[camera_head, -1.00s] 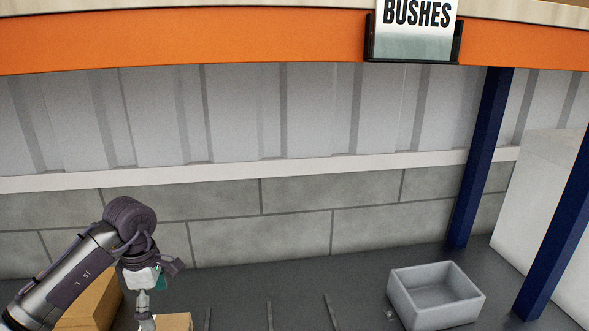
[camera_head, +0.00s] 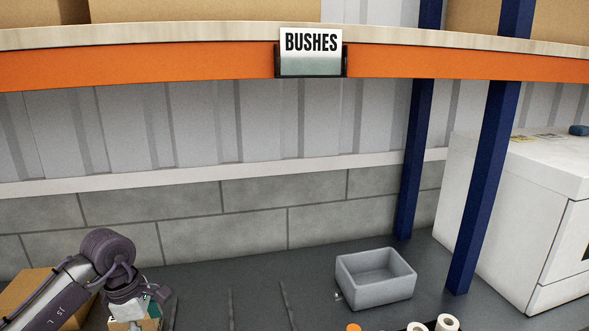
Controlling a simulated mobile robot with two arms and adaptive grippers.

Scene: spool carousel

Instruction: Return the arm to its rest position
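My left arm comes in from the lower left, with its dark wrist bent downward. My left gripper (camera_head: 134,324) is at the bottom edge of the view, in front of a small cardboard box. Its fingertips are cut off or too small to tell whether they are open or shut, and I cannot see anything held. My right arm and gripper are not in view.
A grey open bin (camera_head: 375,280) stands empty on the dark floor. Cardboard boxes (camera_head: 28,288) are beside my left arm. Blue posts (camera_head: 484,180) and a white cabinet (camera_head: 525,200) are at right. White rolls (camera_head: 447,322) show at the bottom.

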